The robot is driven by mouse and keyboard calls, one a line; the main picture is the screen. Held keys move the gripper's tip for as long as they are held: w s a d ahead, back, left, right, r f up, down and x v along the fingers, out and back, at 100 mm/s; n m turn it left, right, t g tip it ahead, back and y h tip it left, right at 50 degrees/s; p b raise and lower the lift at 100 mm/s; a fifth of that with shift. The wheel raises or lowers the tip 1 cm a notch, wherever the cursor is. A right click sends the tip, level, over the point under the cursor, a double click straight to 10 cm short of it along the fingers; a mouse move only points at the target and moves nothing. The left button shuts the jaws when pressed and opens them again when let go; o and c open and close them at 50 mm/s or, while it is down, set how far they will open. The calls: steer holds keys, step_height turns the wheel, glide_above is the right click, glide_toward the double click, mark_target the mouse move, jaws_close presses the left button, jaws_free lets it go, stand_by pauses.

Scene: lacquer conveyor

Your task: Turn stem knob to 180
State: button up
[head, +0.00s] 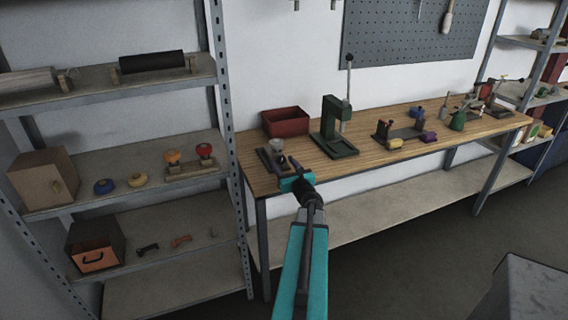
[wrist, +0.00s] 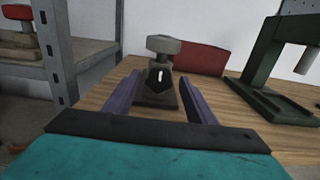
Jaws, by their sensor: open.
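A small dark fixture stands on the wooden bench, in the middle of the wrist view. A black knob with a white pointer line (wrist: 160,79) is on its near side, the line close to upright. I take this to be the stem knob. A grey round cap (wrist: 163,44) sits above it, also visible in the head view (head: 277,144). My gripper (wrist: 159,82) is open, its purple fingers left and right of the knob in the picture. I see no contact; their exact depth is unclear. In the head view my gripper (head: 283,172) is at the bench's left end.
A red bin (wrist: 195,57) stands behind the fixture. A green press (head: 336,128) stands to its right. A metal shelf upright (head: 222,80) is close on the left. Several other fixtures stand further right on the bench (head: 360,147), with bare wood between.

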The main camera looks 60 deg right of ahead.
steer(key=c, duration=0.9)
steer(key=shift+d, duration=0.3)
steer(key=shift+c, duration=0.7)
steer(key=shift+a, duration=0.2)
